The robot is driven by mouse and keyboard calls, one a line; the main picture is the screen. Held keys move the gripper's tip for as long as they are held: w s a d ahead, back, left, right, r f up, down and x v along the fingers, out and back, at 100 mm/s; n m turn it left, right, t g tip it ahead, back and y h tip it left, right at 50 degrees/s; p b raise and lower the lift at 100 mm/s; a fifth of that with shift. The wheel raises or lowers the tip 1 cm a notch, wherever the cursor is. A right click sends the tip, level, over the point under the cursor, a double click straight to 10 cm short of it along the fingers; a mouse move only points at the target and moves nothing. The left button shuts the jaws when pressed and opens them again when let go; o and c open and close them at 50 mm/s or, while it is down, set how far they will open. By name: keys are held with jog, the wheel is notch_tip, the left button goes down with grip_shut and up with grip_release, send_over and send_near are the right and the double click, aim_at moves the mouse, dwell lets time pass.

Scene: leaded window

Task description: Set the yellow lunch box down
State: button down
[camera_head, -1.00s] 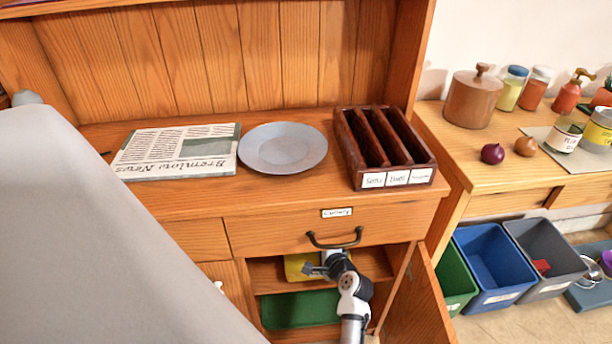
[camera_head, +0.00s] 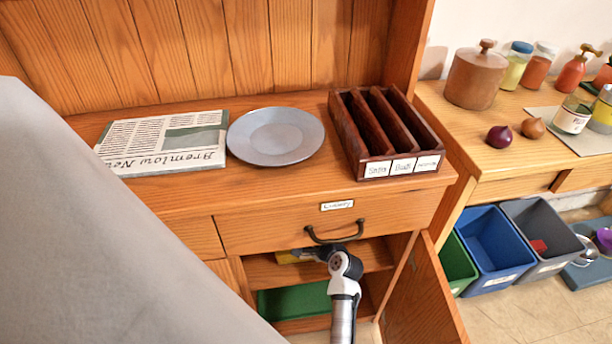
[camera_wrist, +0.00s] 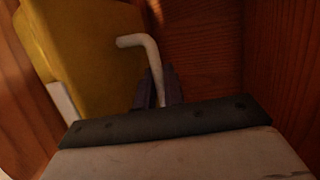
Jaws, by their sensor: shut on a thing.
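The yellow lunch box (camera_wrist: 85,55) fills the upper left of the wrist view, with a pale handle (camera_wrist: 145,45) at its right side. My gripper (camera_wrist: 158,92) is shut on this handle. In the head view only a small yellow part of the lunch box (camera_head: 288,257) shows, inside the open cupboard under the drawer. My arm and the drawer front hide most of it there. I cannot tell whether the box touches the shelf (camera_head: 262,272).
The open cupboard door (camera_head: 425,300) stands to the right of my arm. The drawer handle (camera_head: 335,233) sticks out just above it. A green thing (camera_head: 295,299) lies on the lower shelf. Wooden walls close in around the box. A newspaper, plate and divided rack stand on top.

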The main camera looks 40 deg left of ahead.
jog(key=shift+r, duration=0.1)
jog(key=c, duration=1.5)
grip_release()
jog(key=v, duration=1.2)
